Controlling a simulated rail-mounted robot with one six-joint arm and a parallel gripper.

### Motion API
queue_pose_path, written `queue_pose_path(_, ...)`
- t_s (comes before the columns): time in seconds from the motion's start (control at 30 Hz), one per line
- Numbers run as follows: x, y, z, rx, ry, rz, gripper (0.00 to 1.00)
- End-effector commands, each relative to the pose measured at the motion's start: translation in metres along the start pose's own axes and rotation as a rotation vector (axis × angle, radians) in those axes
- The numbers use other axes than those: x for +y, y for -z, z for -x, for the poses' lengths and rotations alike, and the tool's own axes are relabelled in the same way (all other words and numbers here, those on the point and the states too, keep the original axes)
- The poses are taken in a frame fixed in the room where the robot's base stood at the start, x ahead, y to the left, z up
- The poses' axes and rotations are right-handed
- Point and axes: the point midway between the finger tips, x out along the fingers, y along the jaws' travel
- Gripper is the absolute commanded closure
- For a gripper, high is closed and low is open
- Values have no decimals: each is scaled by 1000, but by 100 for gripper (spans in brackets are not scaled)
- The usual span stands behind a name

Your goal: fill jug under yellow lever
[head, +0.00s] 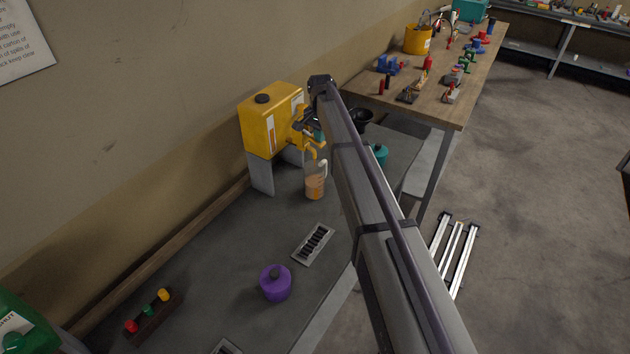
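A yellow oil drum (262,125) with a dark cap stands on a grey stand against the wall. Its yellow tap (314,151) points down over a clear jug (315,184). The jug stands upright on the grey bench, its handle to the right, with amber liquid inside. My arm reaches in from the lower right, and my gripper (306,124) is at the drum's front, just above the tap. The lever is mostly hidden there. The fingers are small and dark, so I cannot tell if they are open or shut, or whether they touch the lever.
A purple container (275,283) and a slotted drain grate (313,244) are on the bench in front. A rack with coloured caps (153,312) and a green drum (22,328) are at lower left. A teal container (379,154) and black funnel (361,118) stand behind my arm.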

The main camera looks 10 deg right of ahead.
Motion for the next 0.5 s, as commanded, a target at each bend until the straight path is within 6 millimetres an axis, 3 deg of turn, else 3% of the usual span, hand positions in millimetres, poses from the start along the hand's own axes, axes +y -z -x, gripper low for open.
queue_pose_path(0.5,0,0,5,0,0,0,100)
